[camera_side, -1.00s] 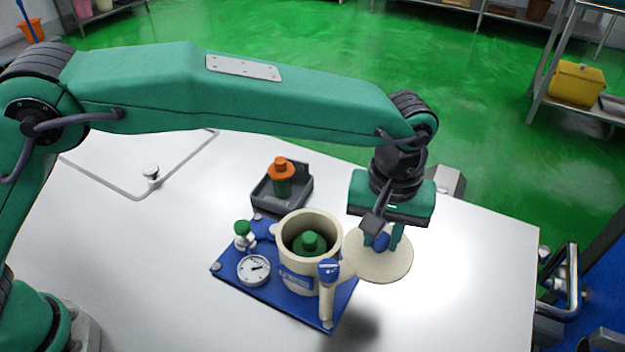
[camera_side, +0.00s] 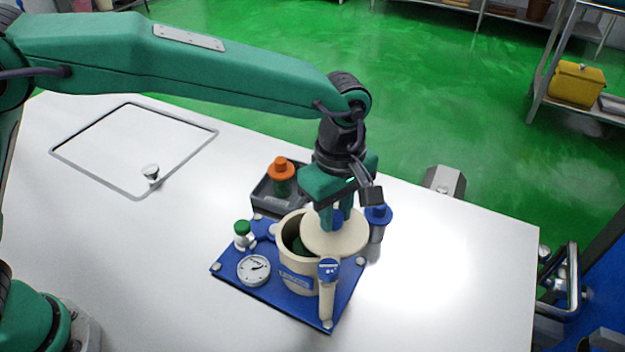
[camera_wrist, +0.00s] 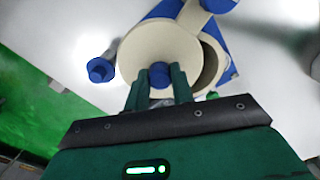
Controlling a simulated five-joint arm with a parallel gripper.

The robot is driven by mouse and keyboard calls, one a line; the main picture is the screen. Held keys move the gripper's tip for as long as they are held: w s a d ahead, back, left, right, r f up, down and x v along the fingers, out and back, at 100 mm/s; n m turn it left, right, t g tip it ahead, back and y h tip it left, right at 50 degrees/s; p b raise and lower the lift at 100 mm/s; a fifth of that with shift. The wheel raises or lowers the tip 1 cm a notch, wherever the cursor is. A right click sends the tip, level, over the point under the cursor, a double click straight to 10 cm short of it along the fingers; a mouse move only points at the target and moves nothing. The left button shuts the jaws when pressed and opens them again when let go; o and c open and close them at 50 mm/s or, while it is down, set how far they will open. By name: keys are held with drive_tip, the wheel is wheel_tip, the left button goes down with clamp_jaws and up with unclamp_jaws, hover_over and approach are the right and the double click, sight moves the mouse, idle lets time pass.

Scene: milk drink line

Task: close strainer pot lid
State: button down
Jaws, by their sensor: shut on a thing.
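The strainer pot (camera_side: 297,270) is a cream cylinder on a blue base plate (camera_side: 245,282). Its cream round lid (camera_side: 345,240) lies partly across the pot's mouth, covering the right side. The left part of the opening still shows, with a bit of green inside. My gripper (camera_side: 336,222) is shut on the lid's blue knob, above the lid. In the wrist view the fingers hold the blue knob (camera_wrist: 159,75) on the lid (camera_wrist: 150,50), and a crescent of the pot's opening (camera_wrist: 209,62) shows at the right.
A blue-capped cylinder (camera_side: 378,222) stands just right of the lid. A dark tray (camera_side: 262,199) with an orange-capped green bottle (camera_side: 281,176) stands behind. A round gauge (camera_side: 254,269), a green-topped valve (camera_side: 243,235) and a blue-topped handle (camera_side: 328,285) surround the pot. The table's right side is clear.

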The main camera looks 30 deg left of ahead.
sight(309, 228)
drive_tip(key=a+n, duration=0.1)
drive_tip(key=s+a+n, duration=0.1)
drive_tip(key=shift+r+n, duration=0.1)
drive_tip(key=shift+n, duration=0.2)
drive_tip(key=shift+s+a+n, duration=0.6)
drive_tip(key=shift+a+n, duration=0.15)
drive_tip(key=shift+n, duration=0.55)
drive_tip(key=c, duration=1.2)
unclamp_jaws()
wheel_tip(309, 228, up, 8)
drive_tip(key=shift+f, duration=0.15)
drive_tip(key=shift+a, duration=0.1)
